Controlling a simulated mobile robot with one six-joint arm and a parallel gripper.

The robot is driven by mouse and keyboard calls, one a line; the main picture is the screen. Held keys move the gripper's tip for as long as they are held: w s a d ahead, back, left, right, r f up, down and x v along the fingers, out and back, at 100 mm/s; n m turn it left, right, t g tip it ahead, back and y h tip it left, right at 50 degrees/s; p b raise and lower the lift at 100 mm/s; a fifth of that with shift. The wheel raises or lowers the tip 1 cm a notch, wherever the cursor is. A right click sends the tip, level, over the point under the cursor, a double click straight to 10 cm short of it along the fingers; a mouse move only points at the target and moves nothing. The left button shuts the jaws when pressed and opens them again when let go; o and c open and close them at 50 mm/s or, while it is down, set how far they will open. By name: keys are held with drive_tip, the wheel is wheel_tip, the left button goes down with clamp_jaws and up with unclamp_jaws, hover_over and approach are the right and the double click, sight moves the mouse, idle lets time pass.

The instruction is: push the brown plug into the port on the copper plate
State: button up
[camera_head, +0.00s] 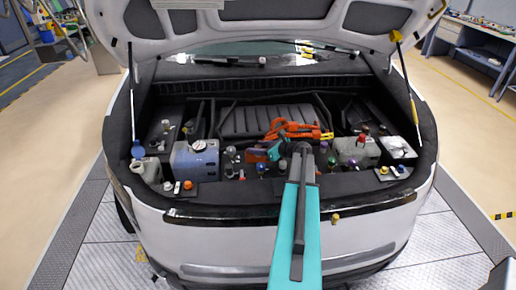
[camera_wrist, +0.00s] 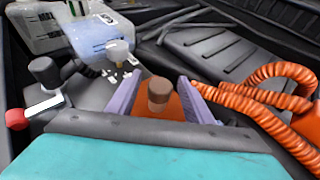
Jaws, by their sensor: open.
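The brown plug (camera_wrist: 158,94) stands upright in the middle of the wrist view, over the copper plate (camera_wrist: 181,112). Its port is hidden beneath it, and I cannot tell how deep it sits. My gripper (camera_wrist: 160,88) is open, with one purple-grey finger on each side of the plug and a visible gap on both sides. In the head view, my gripper (camera_head: 277,150) is over the front of the engine bay, next to the reddish copper plate (camera_head: 253,156). The plug is not clear there.
Thick orange hoses (camera_wrist: 262,100) curve close on the right, also seen in the head view (camera_head: 290,130). A black-knobbed fitting with a red cap (camera_wrist: 16,119) stands at left. A bluish tank (camera_wrist: 98,38) is behind. The raised hood (camera_head: 270,22) hangs above.

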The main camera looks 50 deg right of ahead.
drive_tip(key=shift+s, duration=0.15)
drive_tip(key=b+v, duration=0.3)
drive_tip(key=v, duration=1)
drive_tip(key=shift+s+r+b, duration=0.25)
drive_tip(key=shift+b, duration=0.15)
idle(0.5)
